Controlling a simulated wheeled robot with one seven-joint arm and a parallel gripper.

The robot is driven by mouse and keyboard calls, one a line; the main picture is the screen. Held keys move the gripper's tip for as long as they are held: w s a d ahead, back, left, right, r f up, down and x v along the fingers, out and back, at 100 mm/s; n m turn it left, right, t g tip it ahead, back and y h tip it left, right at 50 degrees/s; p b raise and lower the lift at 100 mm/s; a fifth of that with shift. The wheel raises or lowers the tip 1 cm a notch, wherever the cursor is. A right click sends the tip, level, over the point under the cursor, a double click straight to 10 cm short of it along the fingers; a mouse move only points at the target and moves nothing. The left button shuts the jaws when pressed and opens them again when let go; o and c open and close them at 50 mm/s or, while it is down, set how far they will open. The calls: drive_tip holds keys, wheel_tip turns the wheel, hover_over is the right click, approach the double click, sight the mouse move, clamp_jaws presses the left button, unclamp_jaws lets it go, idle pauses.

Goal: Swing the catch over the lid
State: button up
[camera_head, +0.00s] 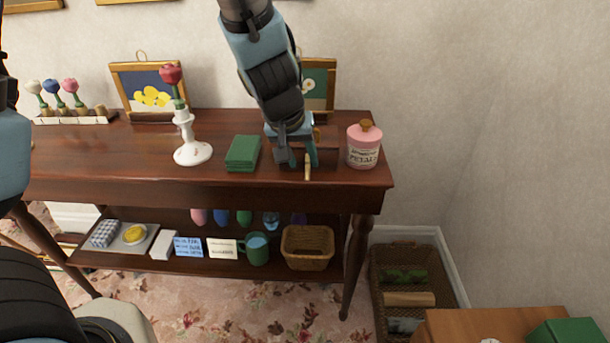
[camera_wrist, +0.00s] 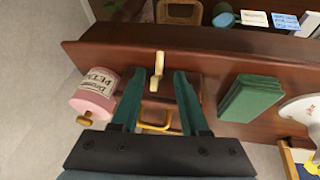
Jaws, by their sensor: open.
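A tan catch (camera_wrist: 157,70) stands out near the front edge of the table in the wrist view; in the head view it shows (camera_head: 308,170) just below my gripper's fingers. Behind it is a small red-brown lid (camera_wrist: 154,103), partly hidden by the fingers, with a yellow loop (camera_wrist: 154,127) near my palm. My gripper (camera_wrist: 154,78) is open and empty. Its green fingers are on both sides of the catch, with gaps visible in the picture. I cannot tell if either finger touches the lid. The head view mostly hides the lid behind my gripper.
A pink jar (camera_head: 363,148) stands close on the right, green books (camera_head: 243,153) on the left. Further left are a white candlestick vase (camera_head: 192,152) with a red flower and a framed picture (camera_head: 150,92). Another frame (camera_head: 325,88) stands behind my gripper.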

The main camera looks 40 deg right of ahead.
sight(307, 170)
drive_tip(key=b+x, duration=0.1)
drive_tip(key=x, duration=0.3)
drive_tip(key=shift+f, duration=0.1)
drive_tip(key=shift+c, duration=0.2)
clamp_jaws()
idle(0.3)
